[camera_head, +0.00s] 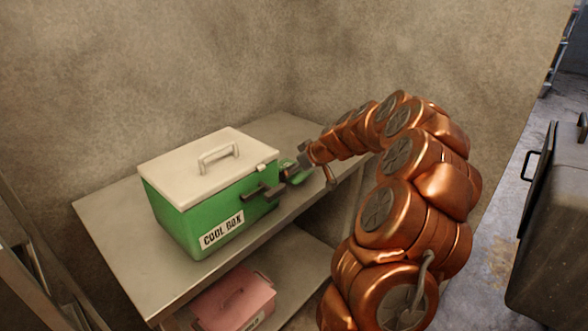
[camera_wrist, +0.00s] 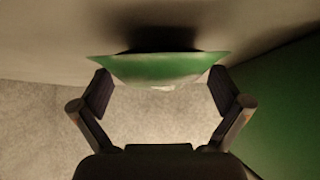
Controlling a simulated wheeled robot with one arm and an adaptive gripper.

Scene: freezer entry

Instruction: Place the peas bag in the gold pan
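A green bag with a small white patch, which looks like the peas bag (camera_wrist: 160,66), lies just beyond my fingertips in the wrist view. Its near edge curves across the gap between them. Its print cannot be read. My gripper (camera_wrist: 160,92) is open, with one finger on each side and a wide gap between. In the head view my gripper (camera_head: 290,177) is low at the right side of the cool box, by a small patch of green that is mostly hidden. I cannot tell whether the fingers touch the bag. The gold pan is not in view.
A green cool box (camera_head: 215,205) with a closed white lid stands on the metal table (camera_head: 130,240), close beside my gripper. A pink box (camera_head: 234,300) sits on the lower shelf. A wall stands behind the table. A dark case (camera_head: 555,220) stands at the right.

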